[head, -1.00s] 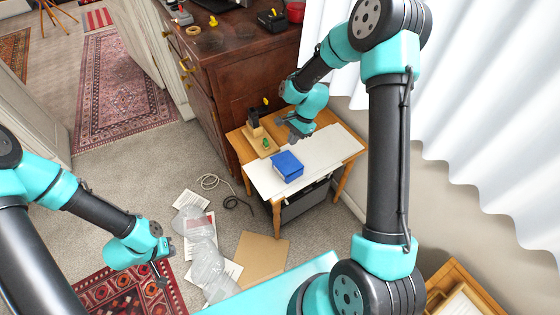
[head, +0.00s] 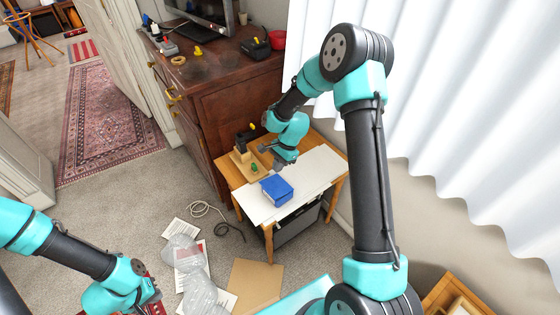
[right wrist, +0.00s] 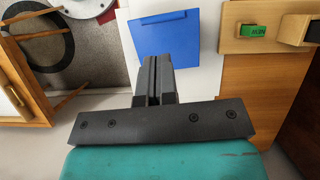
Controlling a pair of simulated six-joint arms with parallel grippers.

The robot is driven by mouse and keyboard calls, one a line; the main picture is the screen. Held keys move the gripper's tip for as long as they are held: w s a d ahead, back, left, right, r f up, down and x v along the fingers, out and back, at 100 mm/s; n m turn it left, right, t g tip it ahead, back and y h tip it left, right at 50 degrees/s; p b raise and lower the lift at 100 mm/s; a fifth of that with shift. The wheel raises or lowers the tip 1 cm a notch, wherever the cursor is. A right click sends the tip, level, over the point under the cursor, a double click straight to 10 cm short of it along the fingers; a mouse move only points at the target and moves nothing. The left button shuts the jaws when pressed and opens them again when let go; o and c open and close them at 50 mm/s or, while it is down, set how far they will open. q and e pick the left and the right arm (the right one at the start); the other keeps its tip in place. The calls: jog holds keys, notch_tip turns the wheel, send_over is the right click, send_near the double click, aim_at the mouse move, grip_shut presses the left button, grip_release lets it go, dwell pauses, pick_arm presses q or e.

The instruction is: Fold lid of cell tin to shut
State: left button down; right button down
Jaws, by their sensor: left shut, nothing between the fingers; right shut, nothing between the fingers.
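The cell tin (head: 277,190) is a blue box on the white sheet of the small wooden table. Its blue top lies flat across it in the right wrist view (right wrist: 167,35), so the lid looks down. I cannot tell whether it is fully shut. My right gripper (head: 270,157) is shut and empty, just behind the tin and above the table. Its fingertips (right wrist: 153,62) overlap the tin's near edge in the right wrist view; contact is unclear. My left gripper (head: 150,298) is shut and empty, low at the left, far from the table.
A wooden stand (head: 241,157) with a black block and a small green piece sits behind the tin. White sheet (head: 312,172) is bare to the tin's right. A dark wooden cabinet (head: 235,110) rises behind the table. Papers and clear wrap (head: 185,250) lie on the floor.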

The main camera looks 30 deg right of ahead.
aim_at(268, 190)
jog(key=x, duration=0.9)
jog(key=shift+a+f, duration=0.15)
